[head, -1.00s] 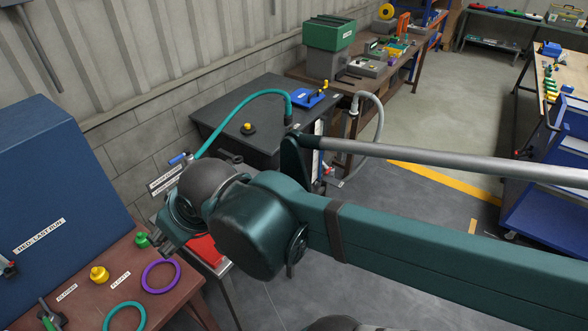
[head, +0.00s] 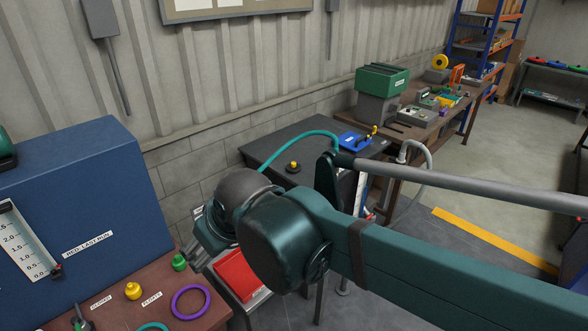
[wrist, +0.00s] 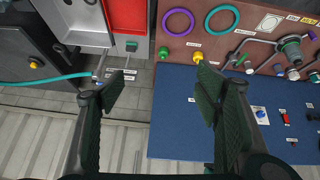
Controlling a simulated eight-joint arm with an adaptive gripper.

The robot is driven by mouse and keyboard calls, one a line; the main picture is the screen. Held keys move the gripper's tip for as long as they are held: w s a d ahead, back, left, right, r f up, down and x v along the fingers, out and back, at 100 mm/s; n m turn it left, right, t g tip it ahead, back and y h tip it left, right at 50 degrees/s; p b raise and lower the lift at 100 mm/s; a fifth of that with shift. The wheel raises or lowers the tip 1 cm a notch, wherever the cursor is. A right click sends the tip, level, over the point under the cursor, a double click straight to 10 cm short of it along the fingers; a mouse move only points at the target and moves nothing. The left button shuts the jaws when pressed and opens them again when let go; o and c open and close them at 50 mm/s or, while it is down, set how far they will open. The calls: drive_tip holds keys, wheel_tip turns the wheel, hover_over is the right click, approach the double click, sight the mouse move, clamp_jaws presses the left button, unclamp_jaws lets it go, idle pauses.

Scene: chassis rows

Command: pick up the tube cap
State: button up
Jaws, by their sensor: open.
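My gripper (head: 207,237) hangs beside the brown bench's back right corner in the head view. In the wrist view my gripper (wrist: 158,92) is open, with nothing between its fingers. I cannot tell for sure which small part is the tube cap. A green knob-like piece (wrist: 163,52) lies beyond the fingertips at the bench edge; this green piece also shows in the head view (head: 179,262). A yellow piece (wrist: 198,57) stands on the bench near a label. A small blue piece (wrist: 100,85) sits by the left fingertip, near labels.
A purple ring (head: 191,302) and a teal ring (wrist: 221,19) lie on the bench. A blue panel box (head: 85,225) stands against the wall. A red tray (head: 238,274) lies right of the bench. A dark cabinet (head: 300,140) carries a teal hose (head: 290,140) and a yellow knob (head: 293,167).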

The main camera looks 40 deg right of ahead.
drive_tip(key=w+d+r+n+g+h, duration=0.1)
drive_tip(key=w+d+r+n, duration=0.1)
drive_tip(key=w+d+r, duration=0.5)
drive_tip(key=w+d+n+g, duration=0.1)
drive_tip(key=w+d+n, duration=0.3)
drive_tip(key=w, duration=0.7)
drive_tip(key=w+d+f+n+g+p, duration=0.2)
drive_tip(key=w+d+n, duration=0.1)
drive_tip(key=w+d, duration=1.25)
drive_tip(key=n+g, duration=0.3)
drive_tip(key=n, duration=0.5)
hover_over(292, 163)
wheel_tip(292, 163, down, 24)
drive_tip(key=shift+w+a+f+p, duration=0.1)
drive_tip(key=shift+a+p, duration=0.05)
drive_tip(key=shift+p, duration=0.25)
drive_tip(key=shift+d+f, duration=0.2)
drive_tip(key=shift+d, duration=0.05)
